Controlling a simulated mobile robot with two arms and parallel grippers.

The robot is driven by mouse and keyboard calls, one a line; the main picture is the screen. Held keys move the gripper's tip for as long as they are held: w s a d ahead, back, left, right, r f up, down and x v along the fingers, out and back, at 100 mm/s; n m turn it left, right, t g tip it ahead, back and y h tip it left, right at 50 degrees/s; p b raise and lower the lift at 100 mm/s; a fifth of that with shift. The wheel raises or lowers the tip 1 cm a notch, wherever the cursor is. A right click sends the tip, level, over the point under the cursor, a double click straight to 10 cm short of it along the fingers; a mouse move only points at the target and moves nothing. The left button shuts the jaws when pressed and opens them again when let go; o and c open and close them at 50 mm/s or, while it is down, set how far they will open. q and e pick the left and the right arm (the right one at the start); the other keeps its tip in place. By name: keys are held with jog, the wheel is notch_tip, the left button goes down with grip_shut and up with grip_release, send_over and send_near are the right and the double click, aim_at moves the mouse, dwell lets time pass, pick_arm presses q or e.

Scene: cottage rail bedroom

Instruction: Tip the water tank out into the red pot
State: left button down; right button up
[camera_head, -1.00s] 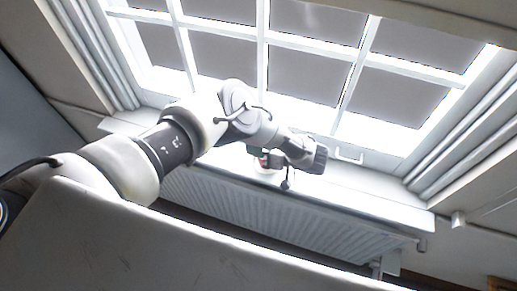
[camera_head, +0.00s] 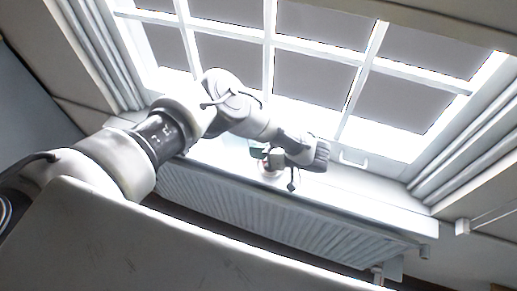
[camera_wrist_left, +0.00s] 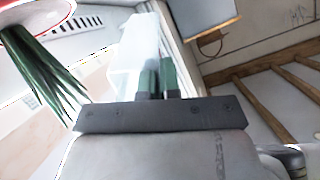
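My left gripper (camera_head: 302,154) is over the window sill in the head view. In the left wrist view its two dark green fingers (camera_wrist_left: 157,78) stand close together with a narrow gap. A pale, translucent block (camera_wrist_left: 140,52), possibly the water tank, lies against or just beyond them. I cannot tell whether they grip it. A red-rimmed pot (camera_wrist_left: 28,8) is cut off at the upper left of that view, apart from the fingers. Long green leaves (camera_wrist_left: 45,78) reach down from it in the picture. A small red patch (camera_head: 266,163) shows beside the gripper in the head view. My right gripper is out of view.
The white sill (camera_head: 355,195) runs under a bright paned window, with a ribbed radiator (camera_head: 270,220) below it. Curtains (camera_head: 465,150) hang at both sides. Wooden rails (camera_wrist_left: 265,75) show in the wrist view.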

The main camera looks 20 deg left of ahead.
pick_arm(q)
jog(key=shift+f, duration=0.1)
jog(key=shift+h, duration=0.9)
jog(key=shift+w+h, duration=0.1)
jog(key=shift+h, duration=0.3)
